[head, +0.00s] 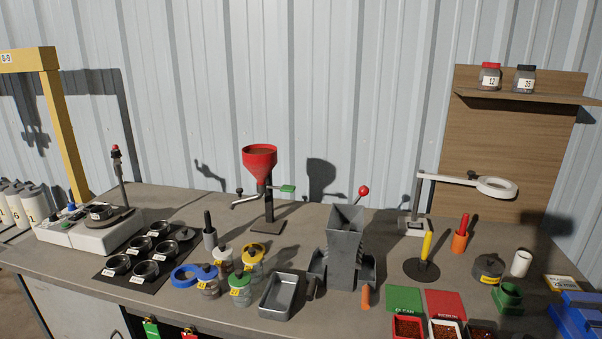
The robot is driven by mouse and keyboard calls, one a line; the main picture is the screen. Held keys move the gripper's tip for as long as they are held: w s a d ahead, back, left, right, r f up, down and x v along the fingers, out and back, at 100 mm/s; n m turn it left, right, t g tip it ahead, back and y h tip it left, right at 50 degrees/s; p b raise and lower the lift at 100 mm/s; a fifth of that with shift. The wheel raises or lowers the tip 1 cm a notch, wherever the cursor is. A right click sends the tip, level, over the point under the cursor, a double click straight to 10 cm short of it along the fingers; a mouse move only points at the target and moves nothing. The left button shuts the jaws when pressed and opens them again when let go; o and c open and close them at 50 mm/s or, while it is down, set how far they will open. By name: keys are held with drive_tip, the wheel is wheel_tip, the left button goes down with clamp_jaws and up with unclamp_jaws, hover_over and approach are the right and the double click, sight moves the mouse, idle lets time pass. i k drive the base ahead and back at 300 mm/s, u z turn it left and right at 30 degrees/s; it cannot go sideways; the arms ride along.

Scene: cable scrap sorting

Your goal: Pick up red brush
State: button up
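A red upright handle (463,224) stands in an orange holder (459,243) at the right of the bench in the head view. It looks like the red brush. Its lower end is hidden inside the holder, so I cannot see any bristles. My gripper is not in view, so its place relative to the brush cannot be seen.
A yellow-handled tool (427,246) on a black round base stands left of the holder. A magnifier lamp (494,187) reaches out behind it. A black round container (488,268) and a white cup (521,263) stand to the right. A grey machine (345,245) stands further left.

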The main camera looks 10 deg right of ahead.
sight(465, 219)
drive_tip(key=z, duration=4.3)
drive_tip(key=i, duration=0.1)
drive_tip(key=u, duration=2.65)
drive_tip(key=k, duration=0.6)
drive_tip(key=u, duration=0.15)
drive_tip(key=i, duration=0.35)
